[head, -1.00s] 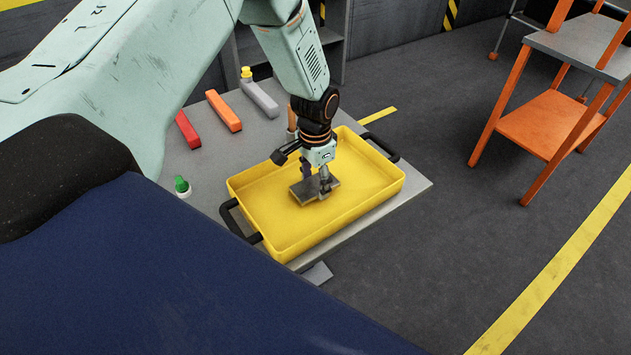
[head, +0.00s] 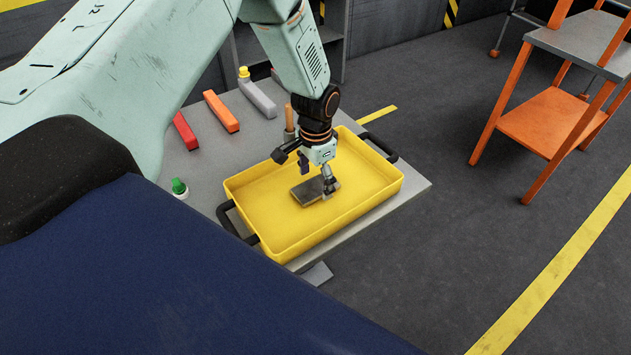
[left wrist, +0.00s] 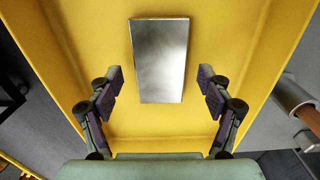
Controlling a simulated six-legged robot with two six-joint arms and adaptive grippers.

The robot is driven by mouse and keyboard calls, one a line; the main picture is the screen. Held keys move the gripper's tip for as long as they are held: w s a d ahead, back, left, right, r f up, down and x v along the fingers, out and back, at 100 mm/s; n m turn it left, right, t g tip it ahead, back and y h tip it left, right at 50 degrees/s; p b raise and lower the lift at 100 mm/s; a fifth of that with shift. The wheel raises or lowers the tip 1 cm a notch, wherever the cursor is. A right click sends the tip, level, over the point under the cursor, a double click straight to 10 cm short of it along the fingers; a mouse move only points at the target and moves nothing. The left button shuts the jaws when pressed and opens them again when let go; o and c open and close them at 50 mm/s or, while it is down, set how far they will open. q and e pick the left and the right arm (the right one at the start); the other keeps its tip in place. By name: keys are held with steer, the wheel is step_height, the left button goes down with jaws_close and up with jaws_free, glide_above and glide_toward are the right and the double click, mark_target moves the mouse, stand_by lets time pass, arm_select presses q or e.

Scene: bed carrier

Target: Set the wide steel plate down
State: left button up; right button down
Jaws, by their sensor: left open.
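The wide steel plate (head: 309,191) is a flat grey rectangle lying on the floor of the yellow tray (head: 360,206). In the left wrist view the plate (left wrist: 160,60) lies between the lines of the two fingers and a little beyond their tips. My left gripper (head: 316,180) is over the plate, inside the tray's outline. Its fingers (left wrist: 160,80) are spread wide, with yellow floor showing between each finger and the plate. Nothing is in its grip. My right gripper is in neither view.
The tray, with black handles, stands on a grey table. A red block (head: 185,130), an orange block (head: 221,111), a grey bottle with a yellow cap (head: 258,97) and a green-capped item (head: 179,187) stand beside it. An orange-shelved cart (head: 553,122) is at the right.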

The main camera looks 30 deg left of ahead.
mark_target(314, 188)
arm_select(q)
step_height(314, 188, up, 11)
steer(key=shift+s, duration=0.3)
